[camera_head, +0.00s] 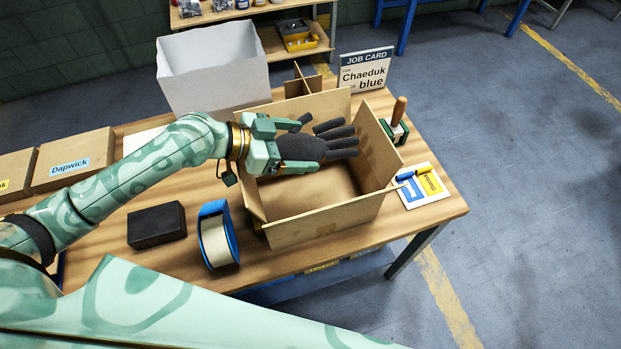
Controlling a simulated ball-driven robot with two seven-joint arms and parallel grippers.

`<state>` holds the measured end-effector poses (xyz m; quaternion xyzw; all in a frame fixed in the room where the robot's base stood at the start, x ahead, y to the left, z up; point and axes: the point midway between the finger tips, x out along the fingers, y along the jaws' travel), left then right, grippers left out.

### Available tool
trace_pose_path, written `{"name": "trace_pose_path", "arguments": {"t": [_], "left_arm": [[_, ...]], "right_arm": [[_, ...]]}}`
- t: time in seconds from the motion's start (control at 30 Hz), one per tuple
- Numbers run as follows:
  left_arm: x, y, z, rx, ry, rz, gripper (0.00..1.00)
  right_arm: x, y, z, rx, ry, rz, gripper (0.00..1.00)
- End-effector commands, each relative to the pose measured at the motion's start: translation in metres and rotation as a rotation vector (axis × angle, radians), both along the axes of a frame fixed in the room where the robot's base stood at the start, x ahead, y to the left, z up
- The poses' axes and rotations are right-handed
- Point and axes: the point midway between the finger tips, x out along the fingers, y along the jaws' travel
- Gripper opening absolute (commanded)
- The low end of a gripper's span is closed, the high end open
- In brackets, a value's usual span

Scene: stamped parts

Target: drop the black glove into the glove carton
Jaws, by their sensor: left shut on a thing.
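My left gripper (284,146) is shut on the black glove (318,145) by its cuff end, and the fingers of the glove point right. The gripper and glove are over the open top of a cardboard carton (325,222), which I take as the glove carton though no name shows on it. The carton stands on the wooden table with its flaps up, and its floor looks bare where I see it. The glove hides part of the back inside. My right gripper is not in view; a mint arm part of mine crosses the bottom.
A blue tape roll (216,236) and a black block (157,224) stand left of the carton. A white bin (212,68) is behind. A job card (365,70), a wooden-handled stamp (396,122) and a card with markers (422,186) are right. A Dapwick box (73,158) sits at left.

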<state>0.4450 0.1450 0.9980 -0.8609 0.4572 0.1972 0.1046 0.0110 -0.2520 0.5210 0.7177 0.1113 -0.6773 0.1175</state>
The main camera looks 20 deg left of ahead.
Motion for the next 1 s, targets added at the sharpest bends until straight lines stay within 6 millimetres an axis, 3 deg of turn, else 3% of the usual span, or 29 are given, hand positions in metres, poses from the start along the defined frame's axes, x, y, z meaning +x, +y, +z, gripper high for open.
{"name": "trace_pose_path", "arguments": {"t": [0.03,0.13,0.47,0.5,0.53,0.83,1.0], "left_arm": [[0.0,0.0,-0.014,-0.001,0.004,0.001,0.66],[0.0,0.0,-0.024,-0.001,0.004,0.001,0.66],[0.0,0.0,-0.026,-0.001,-0.001,0.001,0.66],[0.0,0.0,-0.026,-0.001,-0.001,0.001,0.94],[0.0,0.0,-0.026,-0.001,-0.001,0.001,1.0],[-0.002,0.003,-0.024,0.0,0.0,0.001,1.0],[-0.016,0.024,-0.013,0.007,0.0,-0.001,1.0]], "right_arm": [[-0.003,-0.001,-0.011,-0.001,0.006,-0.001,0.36],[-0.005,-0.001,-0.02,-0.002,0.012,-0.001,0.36],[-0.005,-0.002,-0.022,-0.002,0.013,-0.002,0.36],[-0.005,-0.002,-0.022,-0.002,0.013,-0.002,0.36],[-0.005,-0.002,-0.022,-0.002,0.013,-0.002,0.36],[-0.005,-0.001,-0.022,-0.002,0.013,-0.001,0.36],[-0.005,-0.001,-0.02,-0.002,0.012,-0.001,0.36]]}}
